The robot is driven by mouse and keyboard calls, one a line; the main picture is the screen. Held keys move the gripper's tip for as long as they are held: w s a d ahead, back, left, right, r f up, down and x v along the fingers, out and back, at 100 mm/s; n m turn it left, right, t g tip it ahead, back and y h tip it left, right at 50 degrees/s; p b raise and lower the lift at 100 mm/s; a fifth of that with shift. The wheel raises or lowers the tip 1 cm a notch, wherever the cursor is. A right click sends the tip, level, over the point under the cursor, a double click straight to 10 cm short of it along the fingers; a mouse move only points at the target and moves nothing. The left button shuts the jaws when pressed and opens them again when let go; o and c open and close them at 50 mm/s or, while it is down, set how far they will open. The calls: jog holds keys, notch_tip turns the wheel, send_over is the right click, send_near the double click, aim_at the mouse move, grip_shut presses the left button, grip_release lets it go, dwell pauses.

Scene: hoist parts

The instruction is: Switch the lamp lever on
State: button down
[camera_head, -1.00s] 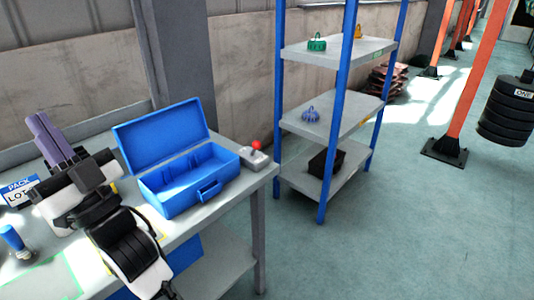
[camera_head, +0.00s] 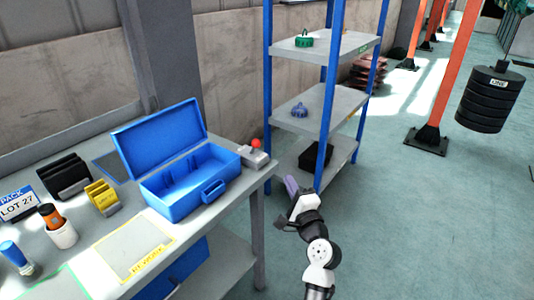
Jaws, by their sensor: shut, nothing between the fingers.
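A lever with a red ball knob (camera_head: 256,143) stands on a small light grey base (camera_head: 254,159) at the right back corner of the workbench (camera_head: 218,212). Its knob is up; I cannot tell from this view whether that is on or off. I see no lamp that I can name for sure. My gripper (camera_head: 290,184), with purple fingers, is shut and empty. It is to the right of the bench corner, in front of the shelf rack, apart from the lever in the picture.
An open blue toolbox (camera_head: 180,200) stands just left of the lever. A black holder (camera_head: 66,178), a yellow holder (camera_head: 102,197) and a white cup (camera_head: 61,233) stand further left. The blue-post shelf rack (camera_head: 325,105) is behind my gripper.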

jog(key=p, duration=0.2)
send_near(255, 147)
jog(key=w+d, duration=0.4)
jog(key=w, duration=0.1)
jog(key=shift+w+a+r+p, duration=0.15)
jog(key=shift+w+a+p, duration=0.25)
jog(key=shift+a, duration=0.25)
jog(key=shift+w+a+r+p, duration=0.15)
jog(key=shift+w+a+p, duration=0.2)
jog(key=shift+a, duration=0.3)
jog(key=shift+w+a+r+p, duration=0.1)
jog(key=shift+w+a+p, duration=0.3)
jog(key=shift+a, duration=0.2)
